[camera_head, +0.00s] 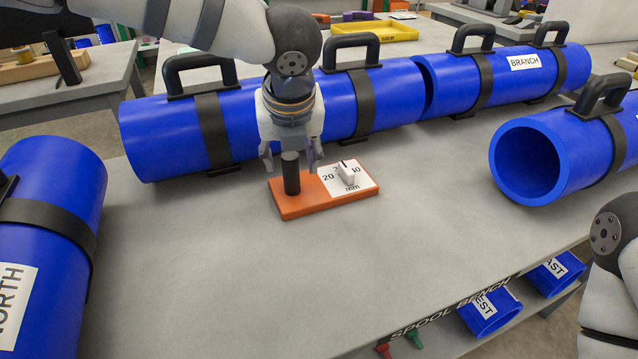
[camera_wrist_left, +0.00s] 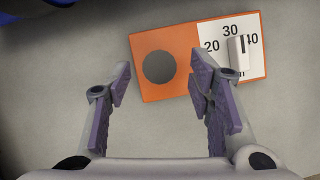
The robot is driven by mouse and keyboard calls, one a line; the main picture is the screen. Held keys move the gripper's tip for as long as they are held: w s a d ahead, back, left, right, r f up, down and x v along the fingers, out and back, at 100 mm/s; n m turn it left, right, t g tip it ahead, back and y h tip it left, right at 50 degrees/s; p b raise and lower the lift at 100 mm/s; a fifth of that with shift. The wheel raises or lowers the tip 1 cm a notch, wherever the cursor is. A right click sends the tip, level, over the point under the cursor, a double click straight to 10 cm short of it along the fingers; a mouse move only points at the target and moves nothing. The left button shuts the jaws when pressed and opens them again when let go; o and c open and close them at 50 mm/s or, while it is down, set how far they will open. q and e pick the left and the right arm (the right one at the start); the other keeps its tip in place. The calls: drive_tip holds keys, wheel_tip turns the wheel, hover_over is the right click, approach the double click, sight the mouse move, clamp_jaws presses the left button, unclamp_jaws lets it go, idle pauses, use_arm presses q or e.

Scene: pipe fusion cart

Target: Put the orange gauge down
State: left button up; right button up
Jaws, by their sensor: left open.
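The orange gauge (camera_head: 311,208) lies flat on the grey bench in the head view. It has a black upright post (camera_head: 291,177) and a white scale plate with numbers, "mm" and a pale slider. My left gripper (camera_head: 291,160) is open just above and around the top of the post, from behind it in the head view. In the left wrist view the gauge (camera_wrist_left: 181,94) lies beyond the open fingers of my left gripper (camera_wrist_left: 165,90), with the post seen end-on as a dark disc. Nothing is held. My right gripper is out of view.
Blue pipes with black handles line the back, one labelled BRANCH (camera_head: 530,70). Another blue pipe (camera_head: 560,150) lies at right and one labelled NORTH (camera_head: 45,200) at left. The bench (camera_head: 240,280) in front of the gauge is clear. Smaller pipes (camera_head: 488,312) sit on a shelf below.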

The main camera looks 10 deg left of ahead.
use_arm(q)
drive_tip(key=x, duration=0.3)
drive_tip(key=shift+f, duration=0.15)
drive_tip(key=shift+c, duration=0.3)
clamp_jaws()
drive_tip(key=shift+r, duration=0.25)
